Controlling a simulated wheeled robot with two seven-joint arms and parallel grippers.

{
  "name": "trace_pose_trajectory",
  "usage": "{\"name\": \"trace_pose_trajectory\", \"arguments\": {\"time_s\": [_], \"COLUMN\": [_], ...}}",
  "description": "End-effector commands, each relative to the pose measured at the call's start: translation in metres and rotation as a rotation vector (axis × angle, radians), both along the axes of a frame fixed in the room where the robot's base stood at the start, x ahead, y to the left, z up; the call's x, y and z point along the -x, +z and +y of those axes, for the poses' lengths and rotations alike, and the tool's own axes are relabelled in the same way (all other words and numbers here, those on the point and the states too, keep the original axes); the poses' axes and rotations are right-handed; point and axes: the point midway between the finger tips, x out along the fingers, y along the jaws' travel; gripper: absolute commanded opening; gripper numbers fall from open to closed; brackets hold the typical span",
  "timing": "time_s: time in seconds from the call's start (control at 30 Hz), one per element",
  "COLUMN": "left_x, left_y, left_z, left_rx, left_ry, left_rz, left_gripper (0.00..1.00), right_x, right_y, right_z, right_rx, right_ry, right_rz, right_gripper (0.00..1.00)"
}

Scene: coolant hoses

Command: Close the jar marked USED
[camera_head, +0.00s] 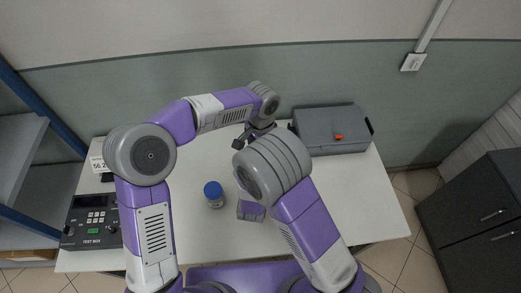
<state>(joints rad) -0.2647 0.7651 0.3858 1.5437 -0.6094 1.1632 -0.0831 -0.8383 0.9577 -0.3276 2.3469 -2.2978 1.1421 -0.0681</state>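A small clear jar (216,203) with a blue lid (212,188) on top stands upright on the white table, left of centre. Its marking cannot be read, and I cannot tell how tightly the lid sits. No other jar shows; my arms cover part of the table. My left gripper (241,143) is above the table behind the jar, apart from it, partly hidden by the arms; its opening is unclear. My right arm bends over the table to the right of the jar, and its gripper is hidden beneath the arm.
A grey case (332,133) with an orange-red spot stands at the back right. A dark test box (92,222) is at the left edge, with a small display (98,165) behind it. The table's (370,205) right part is clear.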

Motion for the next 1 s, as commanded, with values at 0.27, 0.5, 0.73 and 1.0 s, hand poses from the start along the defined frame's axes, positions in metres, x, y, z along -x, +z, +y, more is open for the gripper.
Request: {"name": "trace_pose_trajectory", "arguments": {"time_s": [0.27,0.5,0.73,1.0], "left_x": [0.0,-0.001,-0.001,-0.001], "left_y": [0.027,0.027,0.029,0.04], "left_z": [0.0,0.0,0.0,0.0], "left_rx": [0.001,0.001,0.0,-0.001], "left_ry": [-0.001,0.0,0.105,0.559], "left_rz": [-0.002,-0.003,-0.003,-0.003], "left_gripper": [0.91,0.88,0.86,0.86], "right_x": [0.0,0.0,0.0,0.0], "right_y": [0.0,0.0,0.001,0.001], "right_z": [-0.001,-0.001,-0.001,-0.001], "right_rx": [0.002,0.002,0.002,0.002], "right_ry": [-0.003,-0.003,-0.003,-0.003], "right_rz": [-0.002,-0.002,-0.002,-0.002], "right_gripper": [0.0,0.0,0.0,0.0]}}
